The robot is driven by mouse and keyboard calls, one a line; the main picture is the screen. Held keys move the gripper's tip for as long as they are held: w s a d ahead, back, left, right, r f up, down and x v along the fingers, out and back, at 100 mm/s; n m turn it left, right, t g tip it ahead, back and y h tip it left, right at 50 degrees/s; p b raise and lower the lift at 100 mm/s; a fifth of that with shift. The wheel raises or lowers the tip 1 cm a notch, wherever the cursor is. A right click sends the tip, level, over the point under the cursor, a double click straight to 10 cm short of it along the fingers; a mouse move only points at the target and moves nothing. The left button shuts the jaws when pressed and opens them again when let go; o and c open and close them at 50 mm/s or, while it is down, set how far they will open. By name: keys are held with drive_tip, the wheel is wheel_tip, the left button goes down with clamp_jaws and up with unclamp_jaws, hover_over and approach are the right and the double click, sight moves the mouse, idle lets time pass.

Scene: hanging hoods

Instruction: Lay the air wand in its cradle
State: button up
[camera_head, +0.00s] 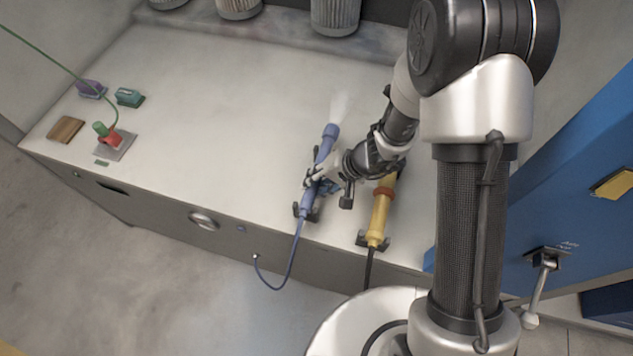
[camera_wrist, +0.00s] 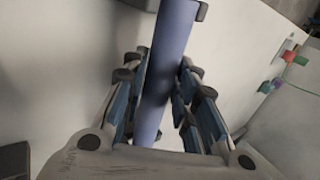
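The blue air wand (camera_head: 326,142) lies along the right part of the white bench, with a pale plume at its far end and a blue hose from its near end. My gripper (camera_head: 312,180) has its fingers on both sides of the wand's middle and looks closed on it. In the wrist view the wand (camera_wrist: 168,60) runs between the blue-padded fingers. A dark cradle bracket (camera_head: 312,216) is at the wand's near end; dark prongs (camera_wrist: 202,10) flank the wand in the wrist view. I cannot tell whether the wand rests in the bracket. My gripper hides part of the wand.
A yellow wand (camera_head: 379,215) lies in a dark cradle (camera_head: 362,241) just right of my gripper. A red-and-green plug (camera_head: 110,137) with a green cord, small blocks (camera_head: 130,97) and a brown block (camera_head: 66,129) are at far left. The bench middle (camera_head: 220,110) is clear.

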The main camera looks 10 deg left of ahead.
drive_tip(key=o, duration=0.4)
drive_tip(key=shift+r+p, duration=0.15)
drive_tip(key=shift+p, duration=0.65)
drive_tip(key=p+v, duration=0.2)
drive_tip(key=v, duration=0.6)
drive_tip(key=p+v, duration=0.2)
drive_tip(key=v, duration=0.7)
drive_tip(key=shift+s+d, duration=0.2)
drive_tip(key=s+d+r+n+t+h, duration=0.15)
drive_tip(key=s+d+r, duration=0.3)
drive_tip(key=r, duration=0.55)
drive_tip(key=s+d+r+t+h, duration=0.1)
drive_tip(key=s+d+r+h, duration=0.2)
drive_tip(key=s+r, duration=0.45)
drive_tip(key=shift+s+d+r+m+t+h+b, duration=0.1)
drive_tip(key=shift+s+d+r+t+h+b, duration=0.35)
drive_tip(key=shift+d, duration=0.55)
drive_tip(key=shift+s+d+r+m+t+h+b, duration=0.15)
drive_tip(key=shift+s+d+r+h+b, duration=0.2)
drive_tip(key=shift+s+d, duration=0.45)
drive_tip(key=shift+s+d+r+m+t+h+b, duration=0.1)
drive_tip(key=shift+s+d+r+t+h+b, duration=0.3)
drive_tip(key=shift+d, duration=0.75)
